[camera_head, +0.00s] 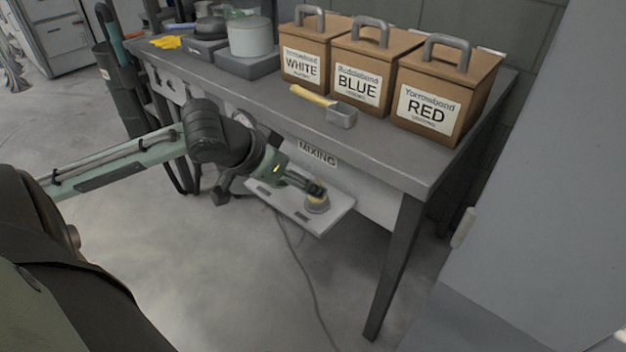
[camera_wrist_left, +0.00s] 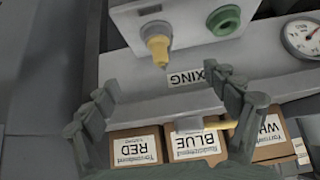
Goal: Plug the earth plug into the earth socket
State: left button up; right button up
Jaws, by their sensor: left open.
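A yellow plug-like piece (camera_wrist_left: 158,45), which I take for the earth plug, stands out from a pale panel (camera_wrist_left: 190,22) under the bench. A green ring with a dark centre (camera_wrist_left: 225,18), which looks like the earth socket, is on the same panel to its right in the wrist view. My left gripper (camera_wrist_left: 165,85) is open and empty, its fingers spread on either side with the yellow piece beyond them. In the head view my left gripper (camera_head: 316,188) is close to the yellow piece (camera_head: 317,203) and partly covers it; the green ring is hidden there. My right gripper is out of view.
The bench (camera_head: 420,170) above carries the boxes WHITE (camera_head: 302,68), BLUE (camera_head: 357,88) and RED (camera_head: 427,107). A gauge (camera_wrist_left: 303,37) is beside the panel. A dark cable (camera_head: 305,265) hangs to the floor. A bench leg (camera_head: 393,270) stands to the right.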

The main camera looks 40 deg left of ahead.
pick_arm(q)
jog(key=x, duration=0.9)
jog(key=shift+w+f, duration=0.3)
jog(key=shift+f, duration=0.05)
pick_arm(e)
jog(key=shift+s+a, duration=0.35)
pick_arm(q)
jog(key=shift+c, duration=0.3)
jog(key=c, duration=1.8)
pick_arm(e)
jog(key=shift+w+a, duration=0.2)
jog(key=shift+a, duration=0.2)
